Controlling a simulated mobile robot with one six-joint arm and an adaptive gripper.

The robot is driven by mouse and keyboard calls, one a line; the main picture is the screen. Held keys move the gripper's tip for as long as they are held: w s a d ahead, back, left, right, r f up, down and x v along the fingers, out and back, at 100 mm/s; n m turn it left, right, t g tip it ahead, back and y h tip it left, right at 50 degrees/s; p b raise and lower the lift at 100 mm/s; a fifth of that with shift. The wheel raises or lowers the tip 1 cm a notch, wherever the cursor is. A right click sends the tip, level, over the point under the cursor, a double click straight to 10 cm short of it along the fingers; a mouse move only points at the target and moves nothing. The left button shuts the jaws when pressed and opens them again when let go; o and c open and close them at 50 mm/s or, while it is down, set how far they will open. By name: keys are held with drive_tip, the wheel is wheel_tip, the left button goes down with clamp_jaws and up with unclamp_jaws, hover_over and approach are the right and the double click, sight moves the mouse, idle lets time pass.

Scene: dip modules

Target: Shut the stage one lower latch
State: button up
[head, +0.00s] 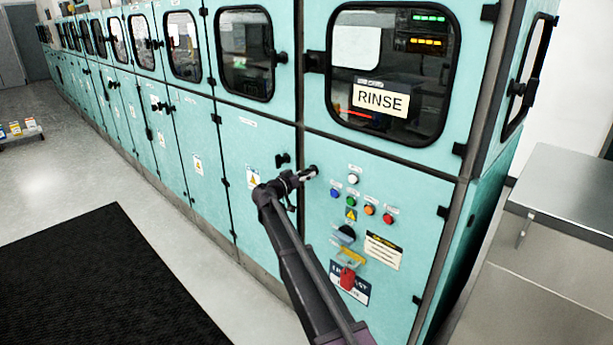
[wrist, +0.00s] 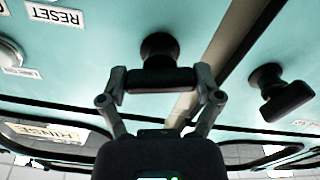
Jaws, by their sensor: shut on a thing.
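My gripper (head: 304,174) is at the upper left corner of the lower teal door under the RINSE window. In the wrist view, my gripper (wrist: 161,80) has its two fingers at either end of a black T-shaped latch handle (wrist: 160,78), shut on it. The handle lies roughly level across that picture, and its round black base (wrist: 159,46) meets the teal panel. In the head view my gripper mostly hides this latch. A second black latch (head: 282,160) is on the neighbouring panel to the left; it also shows, tilted, in the wrist view (wrist: 283,95). I cannot read a stage label.
The RINSE sign (head: 381,99) is on the window above. Coloured buttons (head: 369,210), a yellow handle (head: 351,257) and a red part (head: 347,279) sit on the panel right of and below my gripper. A metal table (head: 570,190) stands at right; a black mat (head: 105,285) lies at left.

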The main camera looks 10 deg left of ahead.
drive_tip(key=n, duration=0.7)
drive_tip(key=shift+s+d, duration=0.1)
drive_tip(key=n, duration=0.3)
drive_tip(key=shift+n, duration=2.3)
drive_tip(key=o, duration=0.9)
drive_tip(key=shift+v, duration=6.05)
